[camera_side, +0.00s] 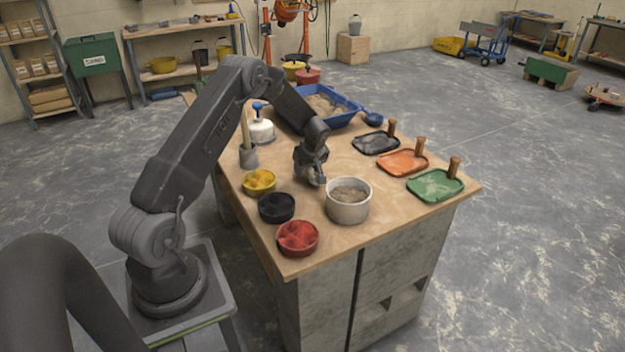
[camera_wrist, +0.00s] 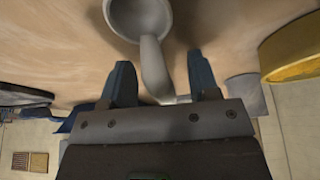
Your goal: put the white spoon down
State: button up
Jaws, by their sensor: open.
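The white spoon (camera_wrist: 153,65) shows in the wrist view, its round bowl at the top and its handle running down between my fingers. My gripper (camera_wrist: 163,85) is open, with one finger on each side of the handle and gaps beside it. The spoon appears to lie on the wooden tabletop. In the side view my gripper (camera_side: 312,178) is low over the table, behind the white tub of grey mortar (camera_side: 348,208). I cannot make out the spoon there.
Tubs of yellow (camera_side: 259,182), black (camera_side: 276,208) and red (camera_side: 298,239) stand along the near left edge. Black (camera_side: 376,143), orange (camera_side: 403,162) and green (camera_side: 435,186) trowel-like boards lie at right. A blue sand tray (camera_side: 345,118) is behind my gripper.

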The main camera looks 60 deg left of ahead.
jog(key=shift+f, duration=0.1)
grip_shut()
dwell(0.5)
jog(key=shift+r, duration=0.55)
jog(key=r, duration=0.2)
jog(key=s+r, duration=0.1)
jog(key=r, duration=0.1)
jog(key=shift+s+a, duration=0.1)
jog(key=shift+a, duration=0.25)
jog(key=s+a+r, duration=0.4)
jog(key=s+r, duration=0.1)
jog(key=s, duration=0.4)
jog(key=w+d+m+t+h, duration=0.2)
jog(key=d+m, duration=0.7)
jog(key=d, duration=0.9)
jog(key=w+d+r+m+t+h, duration=0.1)
jog(key=w+d+m, duration=0.4)
jog(key=d, duration=1.3)
jog(key=m+t+h, duration=0.1)
jog(key=m, duration=0.3)
jog(key=shift+d+r+t, duration=0.2)
jog(key=shift+d+t, duration=0.1)
jog(key=shift+d, duration=0.05)
